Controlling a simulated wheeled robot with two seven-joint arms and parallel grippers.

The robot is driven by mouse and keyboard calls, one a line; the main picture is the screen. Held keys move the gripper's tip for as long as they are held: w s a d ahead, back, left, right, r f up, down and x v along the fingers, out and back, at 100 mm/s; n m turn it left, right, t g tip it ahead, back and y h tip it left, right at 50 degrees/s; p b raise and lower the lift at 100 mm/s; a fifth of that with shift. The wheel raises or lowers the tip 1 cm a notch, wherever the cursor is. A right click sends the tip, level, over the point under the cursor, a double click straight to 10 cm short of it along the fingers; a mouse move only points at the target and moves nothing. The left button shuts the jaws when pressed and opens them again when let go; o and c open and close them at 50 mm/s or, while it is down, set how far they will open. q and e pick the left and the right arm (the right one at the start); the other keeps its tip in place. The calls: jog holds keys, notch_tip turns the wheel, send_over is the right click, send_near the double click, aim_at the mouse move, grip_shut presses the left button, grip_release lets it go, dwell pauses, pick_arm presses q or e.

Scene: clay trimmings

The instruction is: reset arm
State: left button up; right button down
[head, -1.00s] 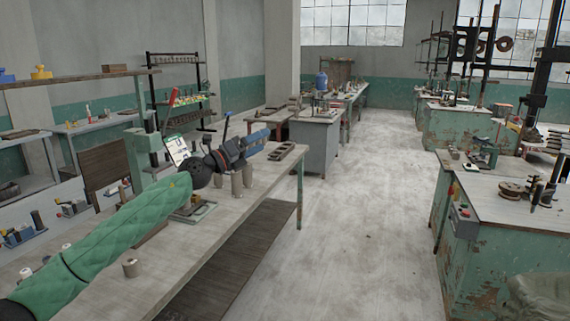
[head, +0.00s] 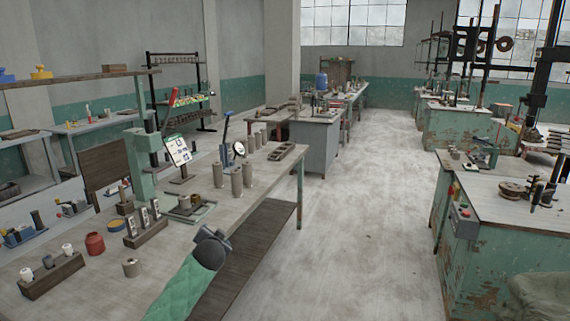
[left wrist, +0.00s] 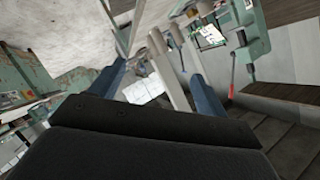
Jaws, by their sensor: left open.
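My left arm, in its green sleeve, reaches up from the bottom of the head view. Its dark wrist and left gripper (head: 215,236) are at the front edge of the long workbench (head: 232,215); the fingers are hard to make out there. In the left wrist view the two blue fingers of the left gripper (left wrist: 160,82) stand wide apart. Nothing is held between them. The view beyond is strongly tilted. My right gripper is not in view.
On the bench stand grey cylinders (head: 237,180), a single cylinder (head: 132,267), a red jar (head: 95,244), a wooden block with white-topped pieces (head: 52,275) and a green press (head: 141,165). The floor aisle (head: 350,230) to the right is clear.

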pick_arm(q)
jog(key=s+d+f+n+g+h, duration=0.1)
jog(key=s+f+g, duration=0.1)
jog(key=s+f, duration=0.8)
jog(key=s+d+f+n+g+h, duration=0.1)
jog(key=s+f+g, duration=0.35)
jog(key=f, duration=0.85)
jog(key=s+d+f+n+g, duration=0.1)
jog(key=s+f, duration=0.8)
jog(key=f, duration=0.3)
jog(key=s+d+f+g, duration=0.1)
jog(key=s+f, duration=0.5)
jog(key=s, duration=0.6)
jog(key=s+d+f+n+g, duration=0.1)
jog(key=s+f+g, duration=0.1)
jog(key=s+f, duration=0.5)
jog(key=s+d+f+g+h, duration=0.1)
jog(key=s+f, duration=0.5)
jog(key=s, duration=1.1)
jog(key=shift+s+f+g, duration=0.3)
jog(key=shift+f+g, duration=0.1)
jog(key=shift+g, duration=0.15)
jog(key=shift+d, duration=0.1)
